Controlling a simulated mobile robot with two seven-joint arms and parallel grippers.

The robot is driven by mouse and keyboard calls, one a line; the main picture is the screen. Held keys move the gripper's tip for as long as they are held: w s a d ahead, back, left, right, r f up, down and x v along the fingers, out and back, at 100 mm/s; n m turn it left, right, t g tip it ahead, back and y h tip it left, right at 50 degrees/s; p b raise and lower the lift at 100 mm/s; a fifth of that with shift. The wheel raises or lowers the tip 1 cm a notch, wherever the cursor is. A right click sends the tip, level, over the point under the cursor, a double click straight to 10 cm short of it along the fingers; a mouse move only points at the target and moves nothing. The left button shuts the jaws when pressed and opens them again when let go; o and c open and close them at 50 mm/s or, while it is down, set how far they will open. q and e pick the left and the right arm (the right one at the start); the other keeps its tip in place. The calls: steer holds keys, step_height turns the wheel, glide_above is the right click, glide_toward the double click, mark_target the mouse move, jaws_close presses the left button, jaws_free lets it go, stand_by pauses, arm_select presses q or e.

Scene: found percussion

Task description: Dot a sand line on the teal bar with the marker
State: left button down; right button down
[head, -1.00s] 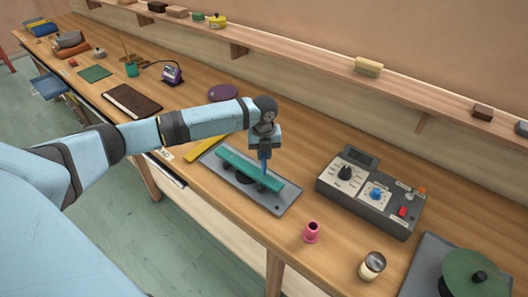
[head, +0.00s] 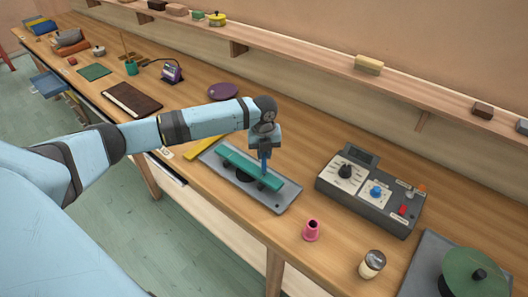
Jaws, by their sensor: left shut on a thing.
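The teal bar (head: 238,163) lies lengthwise over a grey tray (head: 285,201), raised on dark supports. My left gripper (head: 265,152) points down over the right part of the bar. It is shut on a blue marker (head: 264,167), whose lower end is at or just above the bar; I cannot tell if it touches. No sand line can be made out on the bar at this size. My right gripper is not in view.
A grey control box (head: 372,192) with knobs stands right of the tray. A pink cup (head: 311,230) and a white-sided jar (head: 372,264) stand near the front edge. A shelf (head: 300,57) runs along the wall.

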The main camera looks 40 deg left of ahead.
arm_select(q)
steer(key=shift+r+p, duration=1.3)
steer(key=shift+r, duration=2.2)
